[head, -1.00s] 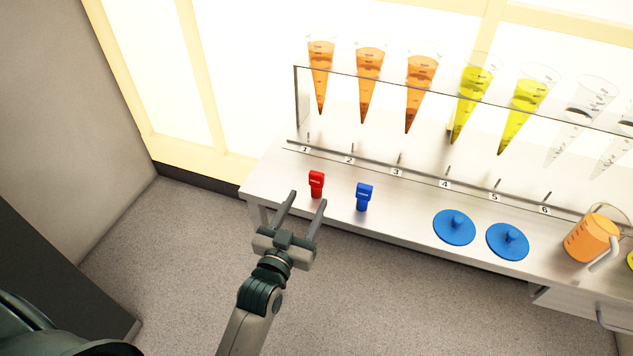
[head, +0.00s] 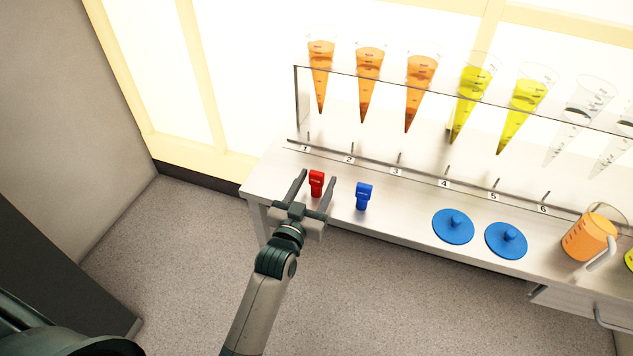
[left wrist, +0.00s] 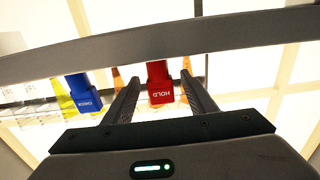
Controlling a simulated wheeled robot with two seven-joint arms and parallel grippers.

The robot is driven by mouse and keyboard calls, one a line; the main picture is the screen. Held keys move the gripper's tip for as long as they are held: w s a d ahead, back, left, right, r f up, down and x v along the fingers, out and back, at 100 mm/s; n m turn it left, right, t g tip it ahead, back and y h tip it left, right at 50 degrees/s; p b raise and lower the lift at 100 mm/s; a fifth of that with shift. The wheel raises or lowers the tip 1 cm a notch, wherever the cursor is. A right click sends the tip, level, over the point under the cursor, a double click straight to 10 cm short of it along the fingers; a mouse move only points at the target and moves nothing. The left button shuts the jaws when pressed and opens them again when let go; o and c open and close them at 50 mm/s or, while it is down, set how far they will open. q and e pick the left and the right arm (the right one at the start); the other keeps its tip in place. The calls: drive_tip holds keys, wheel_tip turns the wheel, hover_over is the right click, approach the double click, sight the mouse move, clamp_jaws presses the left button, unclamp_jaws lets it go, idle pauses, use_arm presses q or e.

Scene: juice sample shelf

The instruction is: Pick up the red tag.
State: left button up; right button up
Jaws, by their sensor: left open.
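The red tag (head: 316,183) stands on the steel shelf top near its left end, in front of the number 1. My left gripper (head: 318,180) is open, with one finger on each side of the red tag; I cannot tell whether either touches it. In the left wrist view the red tag (left wrist: 160,88), marked HOLD, shows between the two open fingers (left wrist: 160,95). My right gripper is not in view.
A blue tag (head: 363,196) stands just right of my left gripper and shows in the left wrist view (left wrist: 84,92). Two blue lids (head: 454,227) and an orange jug (head: 588,238) are farther right. A rack (head: 430,87) holds several cones behind.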

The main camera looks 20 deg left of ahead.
use_arm(q)
drive_tip(key=shift+w+d+r, duration=0.1)
drive_tip(key=shift+w, duration=1)
drive_tip(key=shift+w+r, duration=0.1)
drive_tip(key=shift+w, duration=1)
drive_tip(key=c, duration=1.2)
